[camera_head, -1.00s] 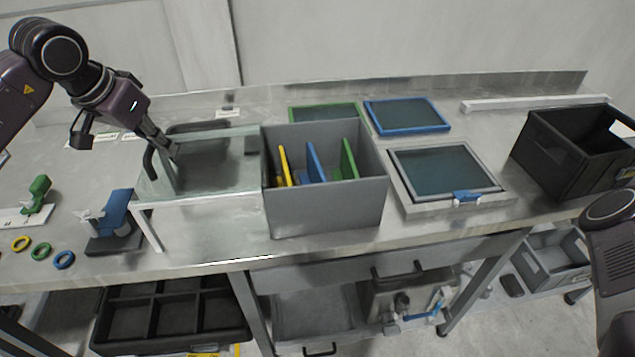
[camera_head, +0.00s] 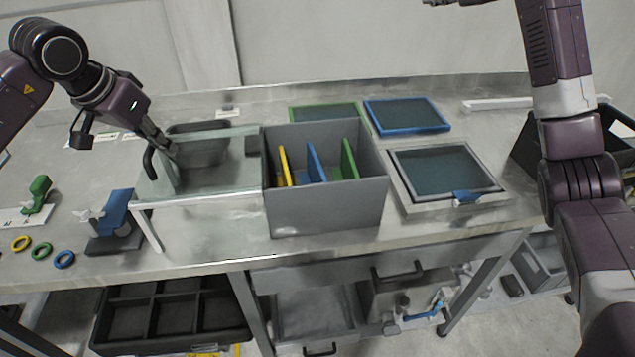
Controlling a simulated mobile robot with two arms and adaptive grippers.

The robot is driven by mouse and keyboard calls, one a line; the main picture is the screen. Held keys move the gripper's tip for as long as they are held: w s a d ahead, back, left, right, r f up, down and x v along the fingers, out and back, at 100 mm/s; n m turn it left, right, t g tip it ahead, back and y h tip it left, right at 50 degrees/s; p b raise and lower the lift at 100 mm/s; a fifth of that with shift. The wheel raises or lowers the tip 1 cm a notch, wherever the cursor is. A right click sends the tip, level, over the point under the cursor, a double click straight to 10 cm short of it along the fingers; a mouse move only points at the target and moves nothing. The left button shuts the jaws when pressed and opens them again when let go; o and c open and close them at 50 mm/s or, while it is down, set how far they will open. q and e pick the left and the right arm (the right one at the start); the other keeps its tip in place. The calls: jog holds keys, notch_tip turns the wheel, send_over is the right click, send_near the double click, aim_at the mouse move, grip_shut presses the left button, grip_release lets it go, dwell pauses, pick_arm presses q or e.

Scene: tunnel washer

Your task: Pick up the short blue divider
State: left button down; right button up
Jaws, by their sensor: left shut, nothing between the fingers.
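A blue divider (camera_head: 316,163) stands in the open grey bin (camera_head: 327,209), between a yellow divider (camera_head: 284,165) and a green divider (camera_head: 349,158). Its lower part is hidden by the bin's front wall. My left gripper (camera_head: 170,150) is shut and empty, left of the bin, over the clear-topped stand with dark handles (camera_head: 215,165). It is well apart from the blue divider. My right arm rises along the right side, and only a dark bit of what looks like my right gripper (camera_head: 455,2) shows at the top edge; its fingers cannot be made out.
A blue-framed screen (camera_head: 407,116), a green-framed screen (camera_head: 325,113) and a grey-framed screen (camera_head: 445,172) lie behind and right of the bin. A black crate (camera_head: 524,150) is partly hidden behind my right arm. Coloured rings (camera_head: 41,251) lie at front left.

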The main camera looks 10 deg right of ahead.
jog(key=s+a+f+n+g+y, duration=0.1)
jog(key=a+f+n, duration=0.15)
jog(key=a, duration=0.25)
jog(key=a+f+n+g, duration=0.1)
jog(key=a+f+n, duration=0.15)
jog(key=a, duration=0.25)
jog(key=n+g+h, duration=0.1)
jog(key=n+g, duration=0.7)
jog(key=n, duration=0.3)
send_over(318, 163)
jog(key=s, duration=0.1)
notch_tip(318, 163, down, 21)
jog(key=shift+s+d+f, duration=0.1)
jog(key=shift+d, duration=0.05)
jog(key=shift+h, duration=0.3)
jog(key=x, duration=0.6)
jog(key=shift+s+f, duration=0.2)
jog(key=shift+s, duration=0.05)
jog(key=shift+x, duration=3.1)
jog(key=shift+f, duration=0.2)
grip_shut()
